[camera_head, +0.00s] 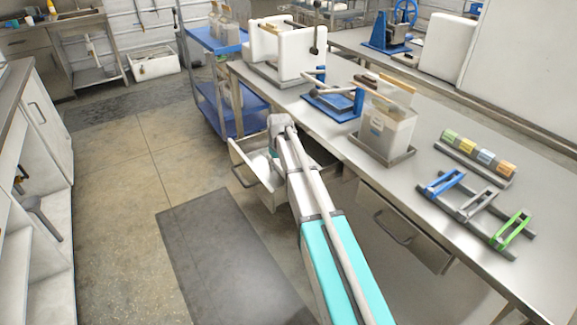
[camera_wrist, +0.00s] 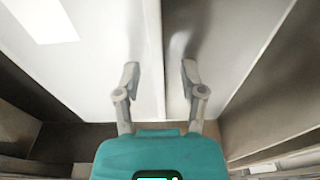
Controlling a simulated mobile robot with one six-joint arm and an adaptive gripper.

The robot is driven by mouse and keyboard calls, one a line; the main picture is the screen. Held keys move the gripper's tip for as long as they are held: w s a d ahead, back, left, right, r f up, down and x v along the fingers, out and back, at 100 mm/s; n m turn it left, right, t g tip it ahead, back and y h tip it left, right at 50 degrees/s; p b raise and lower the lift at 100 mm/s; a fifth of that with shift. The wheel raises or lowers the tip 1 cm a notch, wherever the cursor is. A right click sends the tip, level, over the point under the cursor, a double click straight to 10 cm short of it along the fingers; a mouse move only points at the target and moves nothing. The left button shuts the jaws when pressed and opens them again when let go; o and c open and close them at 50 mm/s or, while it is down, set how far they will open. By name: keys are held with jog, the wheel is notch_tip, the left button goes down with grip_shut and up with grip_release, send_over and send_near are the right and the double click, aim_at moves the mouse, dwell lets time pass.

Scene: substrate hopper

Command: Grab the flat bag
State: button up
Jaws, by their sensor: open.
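An open drawer (camera_head: 252,185) under the bench holds pale white items (camera_head: 262,165), partly hidden by my arm. My gripper (camera_wrist: 160,73) is open over the seam, one finger on each side, with nothing held. Whether the fingertips touch is unclear. The gripper is not clear in the head view.
The drawer's dark side walls stand close left and right of my gripper. On the bench above are a filled bag (camera_head: 385,130) in a tray, a blue press (camera_head: 335,105), and coloured clamps (camera_head: 443,183). A blue cart (camera_head: 215,100) stands behind; floor to the left is free.

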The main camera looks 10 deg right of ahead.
grip_shut()
dwell(0.3)
jog(key=shift+r, duration=0.1)
jog(key=shift+a+r+p, duration=0.2)
jog(key=shift+r+p, duration=0.35)
jog(key=shift+p, duration=0.1)
notch_tip(320, 180, up, 10)
jog(key=p, duration=1)
jog(key=s+a, duration=0.3)
jog(key=a, duration=0.6)
jog(key=s+a, duration=0.3)
jog(key=a, duration=0.6)
jog(key=shift+a, duration=0.3)
jog(key=shift+s+r, duration=0.1)
